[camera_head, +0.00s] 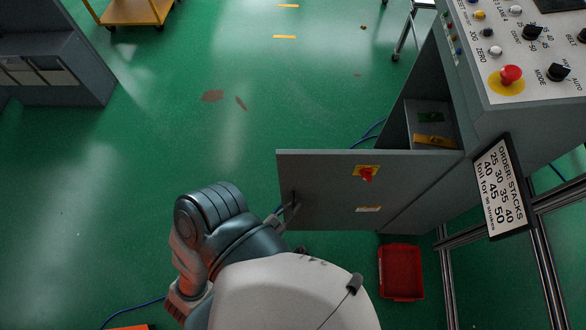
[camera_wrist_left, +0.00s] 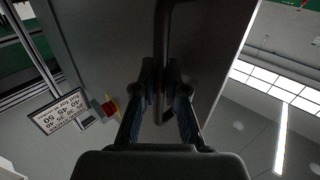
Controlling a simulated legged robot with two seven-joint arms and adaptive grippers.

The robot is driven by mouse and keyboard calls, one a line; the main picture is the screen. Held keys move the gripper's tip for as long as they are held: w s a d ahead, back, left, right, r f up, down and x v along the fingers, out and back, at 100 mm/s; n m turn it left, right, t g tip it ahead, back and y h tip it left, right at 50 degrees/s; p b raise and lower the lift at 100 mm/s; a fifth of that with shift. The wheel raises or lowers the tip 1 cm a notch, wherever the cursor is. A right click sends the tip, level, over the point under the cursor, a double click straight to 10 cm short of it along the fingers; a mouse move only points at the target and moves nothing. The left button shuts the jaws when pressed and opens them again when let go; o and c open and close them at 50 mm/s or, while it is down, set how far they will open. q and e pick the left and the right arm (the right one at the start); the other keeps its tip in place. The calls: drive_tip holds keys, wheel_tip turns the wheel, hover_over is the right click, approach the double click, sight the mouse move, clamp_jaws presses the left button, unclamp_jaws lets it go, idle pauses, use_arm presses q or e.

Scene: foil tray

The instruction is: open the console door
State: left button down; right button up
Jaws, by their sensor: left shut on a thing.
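The console door (camera_head: 325,190) is a grey panel swung out from the grey console (camera_head: 510,120), and the compartment behind it shows open. The door carries a red knob on a yellow plate (camera_head: 367,173) and a small label. My left gripper (camera_head: 290,208) is at the door's free edge, mostly hidden behind my arm. In the left wrist view its two fingers (camera_wrist_left: 160,88) are closed around the dark bar handle (camera_wrist_left: 161,35) on the door panel (camera_wrist_left: 110,35). My right gripper is in neither view.
A red bin (camera_head: 401,272) stands on the floor below the door. An order sign (camera_head: 502,186) hangs at the console's front. Green floor (camera_head: 200,130) is clear to the left.

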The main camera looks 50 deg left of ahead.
use_arm(q)
drive_tip(key=c, duration=1.2)
unclamp_jaws()
drive_tip(key=shift+w+a+r, duration=0.1)
drive_tip(key=shift+w+a, duration=0.05)
drive_tip(key=shift+w, duration=0.05)
drive_tip(key=shift+a, duration=0.15)
drive_tip(key=shift+s+d, duration=0.2)
drive_tip(key=shift+s, duration=0.25)
drive_tip(key=s, duration=1.1)
drive_tip(key=shift+d, duration=0.15)
drive_tip(key=shift+s, duration=0.1)
